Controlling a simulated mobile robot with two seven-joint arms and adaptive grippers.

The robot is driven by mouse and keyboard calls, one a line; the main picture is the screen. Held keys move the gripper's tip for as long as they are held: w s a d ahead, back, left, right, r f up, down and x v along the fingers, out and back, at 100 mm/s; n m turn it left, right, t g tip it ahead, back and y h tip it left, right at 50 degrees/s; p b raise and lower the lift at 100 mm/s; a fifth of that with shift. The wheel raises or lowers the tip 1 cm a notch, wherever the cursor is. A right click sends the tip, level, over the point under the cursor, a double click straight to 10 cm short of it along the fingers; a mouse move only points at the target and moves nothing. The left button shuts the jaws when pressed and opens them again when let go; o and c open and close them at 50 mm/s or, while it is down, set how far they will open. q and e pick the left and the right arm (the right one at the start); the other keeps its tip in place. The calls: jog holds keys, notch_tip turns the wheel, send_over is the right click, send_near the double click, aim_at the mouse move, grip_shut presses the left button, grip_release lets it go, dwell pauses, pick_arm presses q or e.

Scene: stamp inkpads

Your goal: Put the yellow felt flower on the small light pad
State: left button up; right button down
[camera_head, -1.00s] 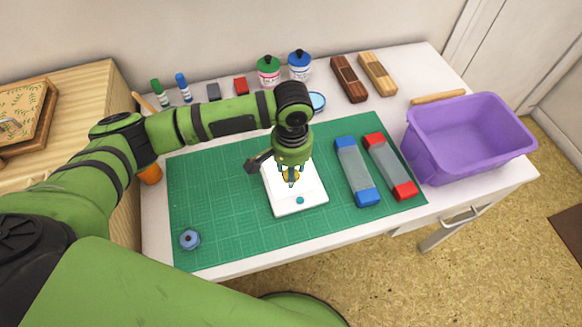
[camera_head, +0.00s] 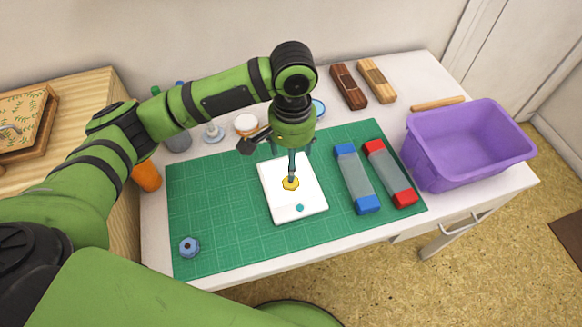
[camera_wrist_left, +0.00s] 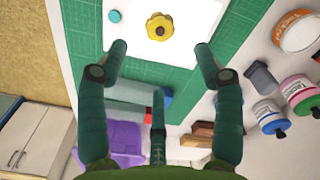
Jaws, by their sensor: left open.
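The left wrist view also shows the flower (camera_wrist_left: 160,27) on the white pad (camera_wrist_left: 196,20), apart from the fingers. My left gripper (camera_head: 291,172) is above the flower in the head view, pointing down. In the left wrist view its fingers (camera_wrist_left: 160,62) are spread wide with nothing between them. My right gripper is not in view.
The green cutting mat (camera_head: 222,220) lies under the pad. A blue-ended clear block (camera_head: 355,178) and a red-ended one (camera_head: 390,172) lie to its right, beside a purple bin (camera_head: 470,150). A blue knob-like piece (camera_head: 189,247) sits front left. Bottles and wooden blocks line the back.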

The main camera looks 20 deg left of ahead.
pick_arm(q)
jog(key=shift+r, duration=1.75)
